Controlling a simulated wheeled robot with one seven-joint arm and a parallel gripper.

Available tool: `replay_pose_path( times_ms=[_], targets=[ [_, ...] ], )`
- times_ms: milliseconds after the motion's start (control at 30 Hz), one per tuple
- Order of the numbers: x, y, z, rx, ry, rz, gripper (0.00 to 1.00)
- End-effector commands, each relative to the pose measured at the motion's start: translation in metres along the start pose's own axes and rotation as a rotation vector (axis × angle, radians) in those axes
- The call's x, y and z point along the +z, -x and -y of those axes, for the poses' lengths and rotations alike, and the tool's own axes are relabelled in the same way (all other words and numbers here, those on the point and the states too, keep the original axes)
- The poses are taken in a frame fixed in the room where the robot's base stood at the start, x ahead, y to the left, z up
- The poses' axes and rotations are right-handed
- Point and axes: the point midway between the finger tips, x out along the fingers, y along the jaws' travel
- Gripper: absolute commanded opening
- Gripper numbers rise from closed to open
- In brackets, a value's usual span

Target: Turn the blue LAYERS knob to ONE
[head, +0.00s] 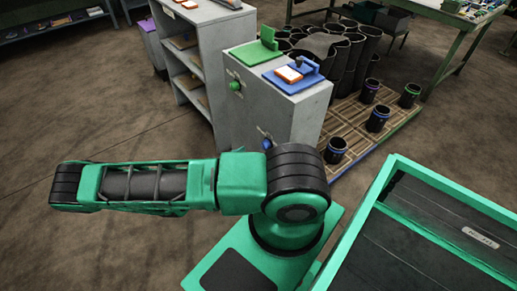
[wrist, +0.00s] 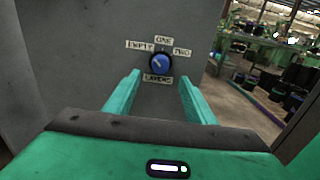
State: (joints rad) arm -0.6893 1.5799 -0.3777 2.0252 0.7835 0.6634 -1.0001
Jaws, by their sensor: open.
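The blue LAYERS knob (wrist: 160,63) is on a grey cabinet face in the wrist view, with plates EMPTY (wrist: 140,45) at upper left, ONE (wrist: 164,40) above, TWO (wrist: 182,52) at upper right and LAYERS (wrist: 158,79) below. Its pale pointer mark seems to lean up-left, toward EMPTY. My gripper (wrist: 160,78) is open, its two green fingers on either side below the knob, apart from it and empty. In the head view the blue knob (head: 267,144) shows low on the cabinet, partly behind my arm; my gripper cannot be made out there.
The grey cabinet (head: 300,115) carries a green knob (head: 235,86) on the same face, and green and blue holders on top. Black sleeves (head: 345,60) stand on a pallet (head: 350,118) behind. A grey shelf (head: 195,50) stands left; floor in front is open.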

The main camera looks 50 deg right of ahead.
Motion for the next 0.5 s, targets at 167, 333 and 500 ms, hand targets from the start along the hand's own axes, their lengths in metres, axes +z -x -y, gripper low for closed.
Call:
replay_pose_path(
  times_ms=[167,333,500],
  targets=[
    [0.001,-0.034,0.001,-0.004,0.001,0.002,0.5],
    [0.001,-0.061,0.001,-0.003,0.0,0.001,0.5],
    [0.0,-0.078,0.0,-0.002,0.0,0.0,0.5]
  ],
)
